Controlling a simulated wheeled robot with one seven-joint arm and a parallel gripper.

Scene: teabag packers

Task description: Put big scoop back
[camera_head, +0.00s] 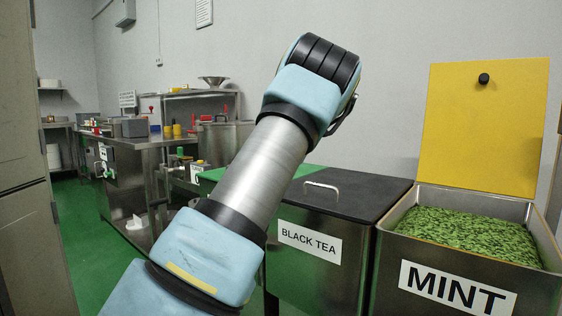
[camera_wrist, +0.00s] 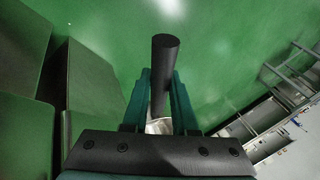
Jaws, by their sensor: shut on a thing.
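In the wrist view my gripper (camera_wrist: 161,80) is shut on the big scoop (camera_wrist: 165,52), with a finger on each side of its dark round handle. A small pale metallic part shows below the handle between the fingers; the rest of the scoop is hidden. Green floor lies beyond the handle. In the head view my arm reaches up across the middle, and neither the gripper nor the scoop can be seen there.
An open bin (camera_head: 459,303) labelled MINT, full of green leaves, stands at the right with its yellow lid (camera_head: 480,125) raised. A closed BLACK TEA bin (camera_head: 345,205) stands beside it. Steel worktables (camera_head: 135,142) with equipment stand at the back left. Green floor shows at the left.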

